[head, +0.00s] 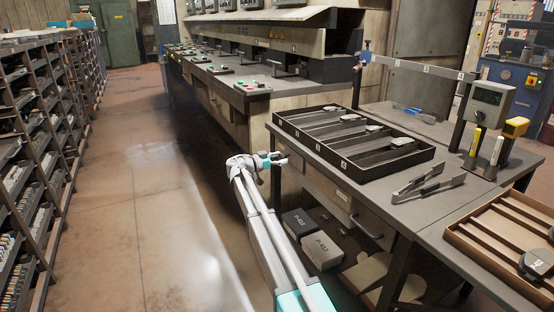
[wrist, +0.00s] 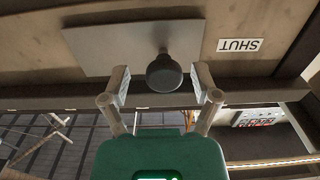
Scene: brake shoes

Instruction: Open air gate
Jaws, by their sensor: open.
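In the wrist view a dark round knob (wrist: 164,74) stands on a short stem in front of a flat grey metal plate (wrist: 110,45). I take these as the air gate and its handle. A white label (wrist: 240,45) reading "SHUT", upside down, is right of the plate. My gripper (wrist: 162,84) is open, one finger on each side of the knob, with gaps showing on both sides. Whether the knob lies fully between the fingertips in depth is hard to tell. In the head view my gripper (head: 280,160) is by the bench's left end; the knob and plate cannot be made out there.
The bench holds a compartment tray (head: 425,155), tongs (head: 428,184) and a gauge post (head: 487,103). Boxes (head: 322,250) lie below it. A long machine (head: 270,60) with control panels stands behind. Left is a full rack (head: 40,150); the aisle floor (head: 140,180) is clear.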

